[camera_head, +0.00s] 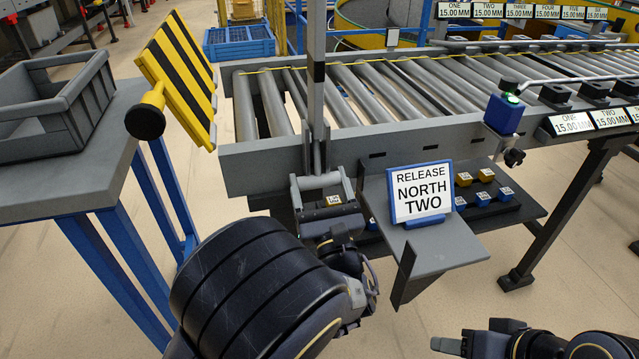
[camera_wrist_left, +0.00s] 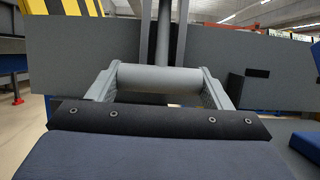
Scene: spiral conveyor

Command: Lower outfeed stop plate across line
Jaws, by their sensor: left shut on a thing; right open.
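A yellow-and-black striped plate (camera_head: 180,75) with a black-and-yellow knob (camera_head: 148,112) stands tilted beyond the left end of the roller line (camera_head: 370,95). It shows partly at the top left of the left wrist view (camera_wrist_left: 84,6). An upright grey post (camera_head: 316,105) with a dark band rises at the near side rail, its top out of view. A grey crossbar handle (camera_head: 322,180) lies at its foot. My left gripper (camera_head: 322,187) is shut on this handle; the handle (camera_wrist_left: 160,78) lies level between the fingers. My right gripper (camera_head: 476,337) is open and empty at the lower right.
A grey ledge with a "RELEASE NORTH TWO" sign (camera_head: 421,192) juts out right of my left gripper. A lower shelf holds several blue and yellow blocks (camera_head: 484,198). A blue device (camera_head: 503,114) stands on the rail. A grey bin (camera_head: 60,105) sits on the left table.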

